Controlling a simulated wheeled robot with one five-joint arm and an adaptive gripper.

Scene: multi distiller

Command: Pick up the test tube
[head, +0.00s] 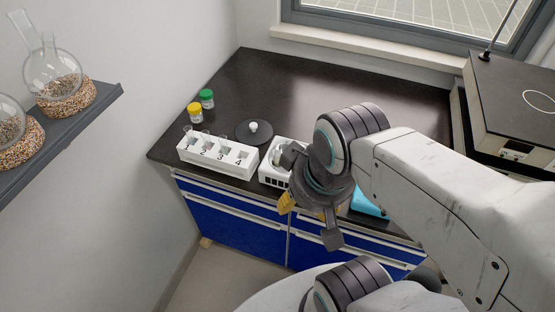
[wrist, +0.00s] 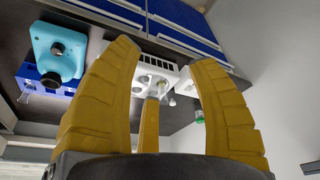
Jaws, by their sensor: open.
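A white rack (head: 214,160) numbered 1 to 4 stands near the counter's front edge in the head view. My gripper (head: 308,209) has yellow fingers spread apart, with nothing visibly held. It fills the wrist view's foreground (wrist: 165,55).
Yellow-capped (head: 195,112) and green-capped (head: 207,98) jars stand at the left. A blue device (wrist: 58,50) stands on the other side. The counter's back middle (head: 310,85) is clear. A shelf (head: 70,125) juts out at left.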

